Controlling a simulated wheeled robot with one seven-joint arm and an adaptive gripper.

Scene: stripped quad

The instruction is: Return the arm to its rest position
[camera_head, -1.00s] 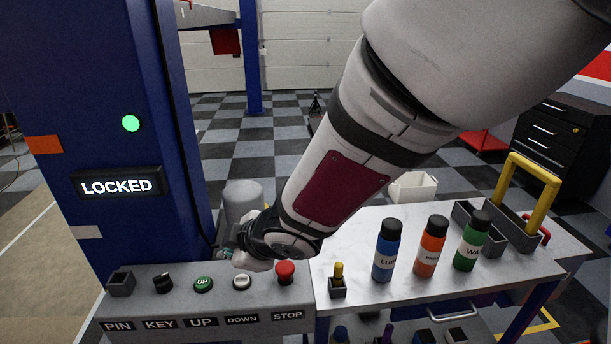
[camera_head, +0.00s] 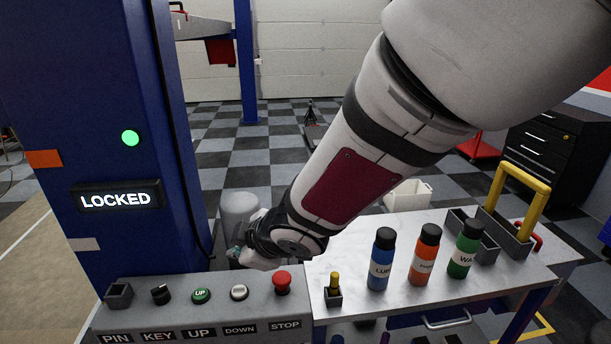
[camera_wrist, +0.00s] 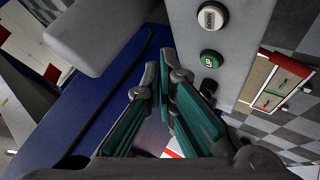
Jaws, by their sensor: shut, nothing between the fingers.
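My arm (camera_head: 352,187) reaches down from the upper right in the head view, its wrist (camera_head: 287,237) bent beside the back edge of the control panel (camera_head: 225,311). My gripper (camera_wrist: 163,75) shows in the wrist view with its teal finger pads close together and nothing between them. In the head view it is mostly hidden behind the wrist. The wrist view shows the green UP button (camera_wrist: 210,59) and the white DOWN button (camera_wrist: 212,16) to the right of the fingers, apart from them.
A blue post (camera_head: 95,130) with a LOCKED sign (camera_head: 116,200) and green light stands left. Red STOP button (camera_head: 282,283) sits near the wrist. Blue (camera_head: 380,262), orange (camera_head: 425,258) and green (camera_head: 465,252) bottles stand on the cart (camera_head: 350,240) right of it. A grey cylinder (camera_head: 238,208) is behind.

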